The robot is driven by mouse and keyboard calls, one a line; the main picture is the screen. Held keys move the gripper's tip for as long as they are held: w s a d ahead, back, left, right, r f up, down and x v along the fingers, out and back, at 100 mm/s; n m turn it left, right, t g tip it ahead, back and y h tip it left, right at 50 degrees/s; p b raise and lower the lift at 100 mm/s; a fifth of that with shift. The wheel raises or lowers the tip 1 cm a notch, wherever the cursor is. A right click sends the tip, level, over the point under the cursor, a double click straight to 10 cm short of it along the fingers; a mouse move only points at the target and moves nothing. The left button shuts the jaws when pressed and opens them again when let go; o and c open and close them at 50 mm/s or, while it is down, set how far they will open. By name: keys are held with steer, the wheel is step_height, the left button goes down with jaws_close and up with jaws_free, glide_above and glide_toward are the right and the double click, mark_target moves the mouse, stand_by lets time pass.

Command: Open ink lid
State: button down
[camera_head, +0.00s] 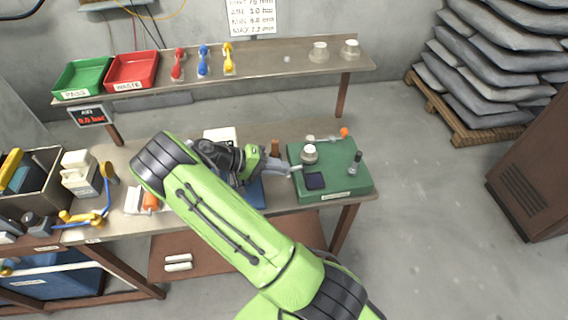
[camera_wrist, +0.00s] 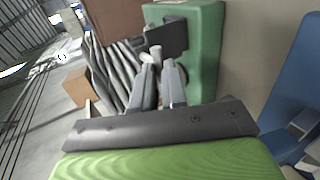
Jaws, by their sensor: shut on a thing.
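A dark, square ink pad (camera_head: 315,181) lies on the green block (camera_head: 345,184) at the right end of the bench. It also shows as a dark slab in the wrist view (camera_wrist: 173,36). My gripper (camera_head: 292,170) is at the left side of the pad, over the block's left edge. In the wrist view its fingers (camera_wrist: 158,66) are close together on a small pale piece (camera_wrist: 156,52) beside the dark slab, which appears to be part of the ink lid. How far the lid is raised is not clear.
A pale spool-like piece (camera_head: 309,155), a dark-handled stamp (camera_head: 355,161) and an orange-ended rod (camera_head: 343,132) are close by on the block. A blue item (camera_head: 254,193) is partly behind my arm. The shelf (camera_head: 266,69) stands behind the bench.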

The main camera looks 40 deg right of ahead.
steer(key=shift+a+f, duration=0.4)
steer(key=shift+f, duration=0.25)
steer(key=c, duration=1.2)
jaws_free()
steer(key=shift+d, duration=0.25)
steer(key=shift+o, duration=0.2)
steer(key=shift+a, duration=0.1)
steer(key=p+v, duration=0.2)
steer(key=v, duration=1.4)
